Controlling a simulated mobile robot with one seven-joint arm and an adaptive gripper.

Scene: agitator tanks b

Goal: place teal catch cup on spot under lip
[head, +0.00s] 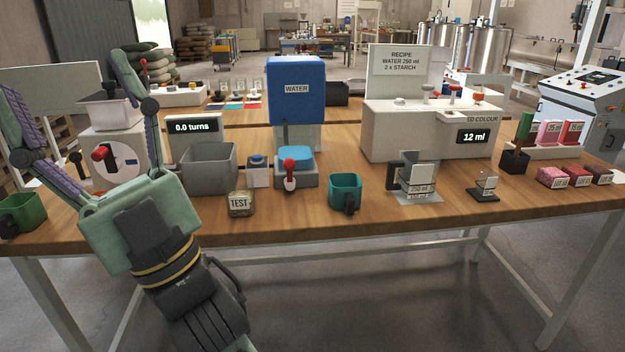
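A teal cup (344,188) with a dark handle facing the front stands upright on the table, near its front edge and right of centre. My gripper (63,76) is at the left, its two long fingers spread wide, pointing up and away in the picture, with nothing held between them. It is well left of the teal cup and apart from it. A grey open-topped bin (209,170) stands between the gripper and the cup. I cannot tell which place is the spot under the lip; no marked spot is clearly identifiable.
A TEST jar (241,204), a red-handled valve unit (290,174) under the blue water tank (297,90), and a 250 ml jug (417,180) crowd around the teal cup. Bare wood lies along the front edge.

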